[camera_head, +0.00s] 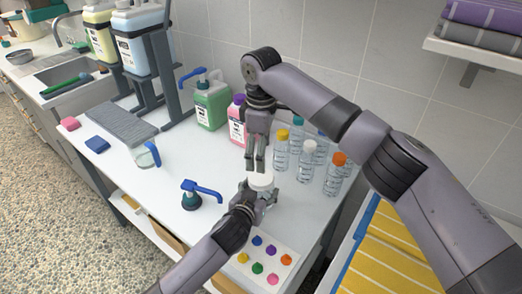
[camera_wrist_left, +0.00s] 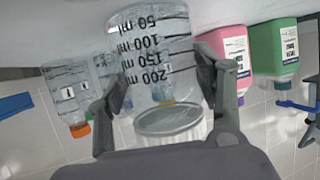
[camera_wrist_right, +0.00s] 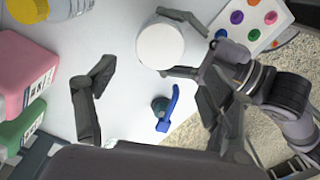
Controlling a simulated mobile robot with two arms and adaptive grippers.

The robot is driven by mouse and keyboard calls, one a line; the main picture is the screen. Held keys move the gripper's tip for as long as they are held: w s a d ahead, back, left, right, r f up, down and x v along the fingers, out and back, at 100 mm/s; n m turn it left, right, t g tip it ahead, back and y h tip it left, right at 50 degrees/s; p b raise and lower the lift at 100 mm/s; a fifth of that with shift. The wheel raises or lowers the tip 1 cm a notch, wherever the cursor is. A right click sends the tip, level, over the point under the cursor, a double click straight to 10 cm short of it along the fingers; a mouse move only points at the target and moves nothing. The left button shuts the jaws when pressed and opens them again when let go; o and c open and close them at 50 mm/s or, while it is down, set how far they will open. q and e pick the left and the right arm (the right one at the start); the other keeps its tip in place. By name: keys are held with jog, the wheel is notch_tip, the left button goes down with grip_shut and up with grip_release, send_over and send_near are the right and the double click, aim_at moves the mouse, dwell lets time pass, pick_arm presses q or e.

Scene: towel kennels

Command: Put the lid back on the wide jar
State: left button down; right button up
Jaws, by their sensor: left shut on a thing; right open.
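The wide jar (camera_wrist_left: 155,50) is clear with printed ml marks. My left gripper (camera_head: 257,196) is shut on it, one finger on each side in the left wrist view, and holds it upright on or just over the table. The white lid (camera_head: 262,182) lies level on the jar's mouth; its ribbed side shows in the left wrist view (camera_wrist_left: 185,135) and its round top in the right wrist view (camera_wrist_right: 160,47). I cannot tell whether it is screwed tight. My right gripper (camera_head: 255,166) is open and empty, pointing down just above the lid, apart from it.
Several clear bottles with coloured caps (camera_head: 333,178) stand right of my right gripper. Pink (camera_head: 237,122) and green (camera_head: 212,106) bottles stand behind. A blue-handled pump (camera_head: 192,199) lies left of the jar. A card with coloured dots (camera_head: 262,262) is in front.

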aim_at(261, 176)
dwell(0.3)
jog(key=shift+f, duration=4)
jog(key=shift+c, duration=0.4)
jog(key=c, duration=1.1)
jog(key=shift+c, duration=0.2)
jog(key=o, duration=1.4)
jog(key=shift+c, duration=0.2)
